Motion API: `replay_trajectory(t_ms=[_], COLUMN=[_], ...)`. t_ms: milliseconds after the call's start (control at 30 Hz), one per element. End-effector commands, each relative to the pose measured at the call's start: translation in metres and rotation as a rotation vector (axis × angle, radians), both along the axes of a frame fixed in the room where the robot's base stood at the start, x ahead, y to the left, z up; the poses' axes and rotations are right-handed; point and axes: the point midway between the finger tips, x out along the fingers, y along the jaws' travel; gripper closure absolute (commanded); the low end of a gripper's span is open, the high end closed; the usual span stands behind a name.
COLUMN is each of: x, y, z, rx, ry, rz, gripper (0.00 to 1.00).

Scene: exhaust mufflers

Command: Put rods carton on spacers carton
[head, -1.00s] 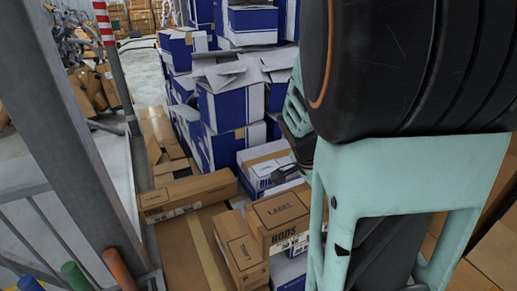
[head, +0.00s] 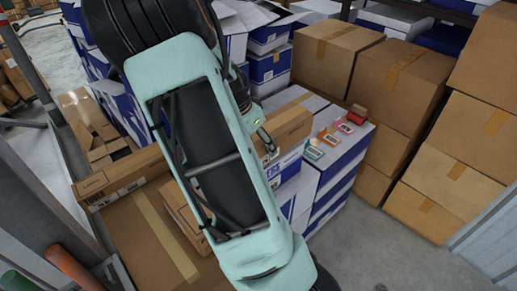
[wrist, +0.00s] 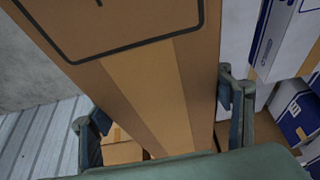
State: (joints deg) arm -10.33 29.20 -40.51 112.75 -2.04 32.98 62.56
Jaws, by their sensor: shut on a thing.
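My gripper (wrist: 162,115) is shut on a long brown carton, taken as the rods carton (wrist: 150,75), with a finger on each side. A black label outline shows on its face; its name is not readable now. In the head view the brown carton at my gripper (head: 264,138) is the rods carton (head: 290,127), partly hidden by my gripper, near the blue-and-white boxes. A smaller brown carton (head: 176,207) shows partly behind my arm. No spacers lettering is readable, so I cannot tell which carton is the spacers carton.
A carton marked TUBES (head: 122,182) lies at left on a large brown box (head: 140,238). Blue-and-white boxes (head: 335,178) carry small red, orange and green items (head: 328,137). Tall brown cartons (head: 405,80) stand at right. Grey floor (head: 385,245) is clear at front right.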

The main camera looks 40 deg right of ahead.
Motion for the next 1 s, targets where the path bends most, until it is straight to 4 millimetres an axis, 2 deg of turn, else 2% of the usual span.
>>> replay_trajectory(t_ms=[233,467,867,900,1000], x=[0.008,0.007,0.008,0.007,0.007], y=[-0.005,-0.005,-0.004,-0.004,-0.003], z=[-0.009,-0.036,-0.042,-0.042,-0.042], rx=[-0.002,-0.001,-0.001,0.001,0.001], ry=[-0.004,-0.001,-0.004,-0.001,-0.001], rz=[-0.001,-0.001,0.001,-0.001,0.000], gripper=[0.86,0.86,0.86,0.24,0.13])
